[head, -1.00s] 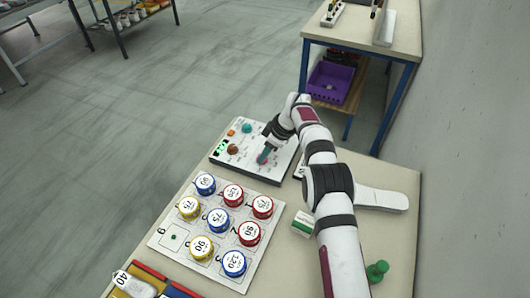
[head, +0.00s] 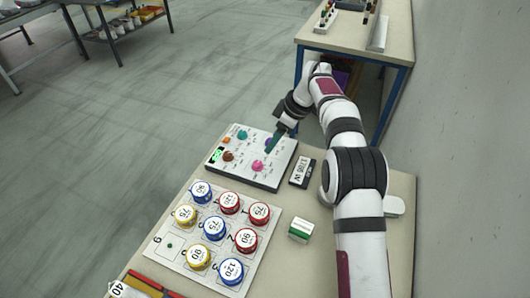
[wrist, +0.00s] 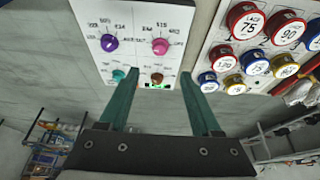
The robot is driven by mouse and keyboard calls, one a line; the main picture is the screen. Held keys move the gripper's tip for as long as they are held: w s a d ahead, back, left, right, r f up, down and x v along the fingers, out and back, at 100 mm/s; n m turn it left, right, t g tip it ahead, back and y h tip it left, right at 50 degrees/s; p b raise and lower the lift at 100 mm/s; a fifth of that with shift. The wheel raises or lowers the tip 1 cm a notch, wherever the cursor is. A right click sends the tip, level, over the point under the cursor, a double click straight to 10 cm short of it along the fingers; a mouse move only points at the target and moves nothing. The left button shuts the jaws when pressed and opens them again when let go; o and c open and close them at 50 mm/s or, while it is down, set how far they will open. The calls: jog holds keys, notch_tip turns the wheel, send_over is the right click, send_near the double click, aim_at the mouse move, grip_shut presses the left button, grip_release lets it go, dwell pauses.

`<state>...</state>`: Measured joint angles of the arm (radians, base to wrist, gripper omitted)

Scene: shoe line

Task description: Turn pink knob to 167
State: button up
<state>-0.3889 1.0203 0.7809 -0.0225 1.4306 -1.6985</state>
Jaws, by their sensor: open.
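The pink knob (head: 257,166) sits at the front right of the white control panel (head: 284,158). It also shows in the wrist view (wrist: 160,46), where its setting is too small to read. My gripper (head: 272,146) is open and empty above the panel, behind the pink knob and near the purple knob (wrist: 109,42). In the wrist view its two green fingers (wrist: 158,75) are wide apart, and nothing is between them. The panel's small green display (head: 216,154) is lit, but its digits are not legible.
The panel also has a teal knob (head: 242,135), a brown knob (head: 228,156) and an orange button (head: 227,140). A dark-framed label (head: 301,173) lies right of the panel. A board (head: 185,247) of numbered round tins and a green-white box (head: 301,230) are nearer.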

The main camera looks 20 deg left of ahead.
jog(key=v, duration=0.4)
jog(key=shift+r, duration=0.1)
